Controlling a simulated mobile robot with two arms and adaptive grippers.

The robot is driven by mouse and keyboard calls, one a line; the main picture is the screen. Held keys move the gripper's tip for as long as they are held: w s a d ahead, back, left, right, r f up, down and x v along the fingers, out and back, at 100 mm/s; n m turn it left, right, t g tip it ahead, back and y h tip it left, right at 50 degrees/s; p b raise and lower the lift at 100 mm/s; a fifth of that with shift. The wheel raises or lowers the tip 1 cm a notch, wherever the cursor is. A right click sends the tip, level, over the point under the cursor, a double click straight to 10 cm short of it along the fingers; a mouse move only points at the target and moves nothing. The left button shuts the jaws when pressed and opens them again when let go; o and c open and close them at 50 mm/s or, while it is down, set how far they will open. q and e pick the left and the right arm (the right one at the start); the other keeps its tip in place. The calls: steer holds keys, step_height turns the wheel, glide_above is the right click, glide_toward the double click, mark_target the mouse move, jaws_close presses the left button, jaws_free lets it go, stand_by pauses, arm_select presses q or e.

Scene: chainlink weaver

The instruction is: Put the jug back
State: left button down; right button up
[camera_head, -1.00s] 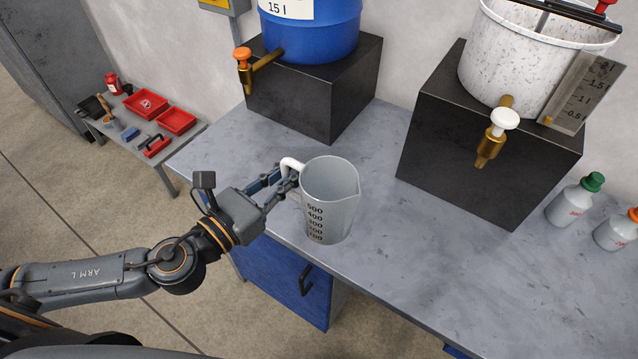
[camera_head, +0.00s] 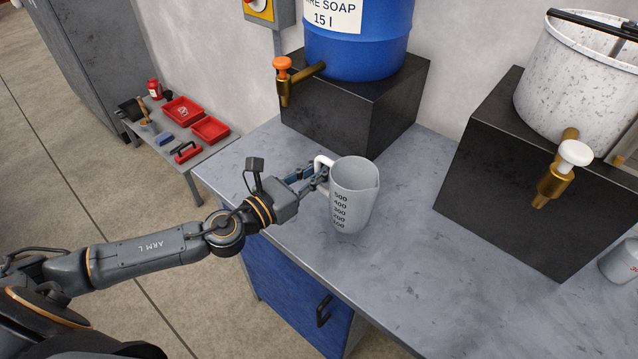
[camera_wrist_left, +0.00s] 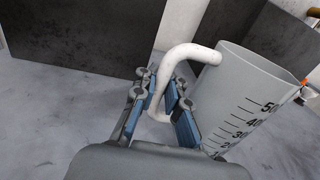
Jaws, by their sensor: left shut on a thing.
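The jug (camera_head: 356,196) is a white, translucent measuring jug with a black scale up to 500. It is upright over the grey bench, near its left front edge; I cannot tell whether its base touches the top. My left gripper (camera_head: 318,180) comes in from the left and is shut on the jug's white handle. In the left wrist view the fingers (camera_wrist_left: 160,105) lie on both sides of the handle (camera_wrist_left: 172,68), with the jug's body (camera_wrist_left: 240,105) to the right. My right gripper is not in view.
A blue soap barrel (camera_head: 358,45) with an orange-handled tap (camera_head: 283,75) stands on a black block (camera_head: 345,110) behind the jug. A speckled white tank (camera_head: 575,85) stands on another block at right. A low side table with red trays (camera_head: 183,110) is at left. The bench's middle is clear.

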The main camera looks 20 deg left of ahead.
arm_select(q)
steer(key=f+b, duration=0.1)
steer(key=f, duration=0.1)
steer(key=w+f, duration=0.1)
steer(key=f, duration=0.1)
steer(key=shift+a+b, duration=0.2)
steer(key=shift+b, duration=0.15)
steer(key=shift+f, duration=0.15)
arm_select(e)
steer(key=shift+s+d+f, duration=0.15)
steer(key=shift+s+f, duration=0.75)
arm_select(q)
steer(key=shift+f, duration=0.1)
steer(key=c, duration=1.4)
jaws_free()
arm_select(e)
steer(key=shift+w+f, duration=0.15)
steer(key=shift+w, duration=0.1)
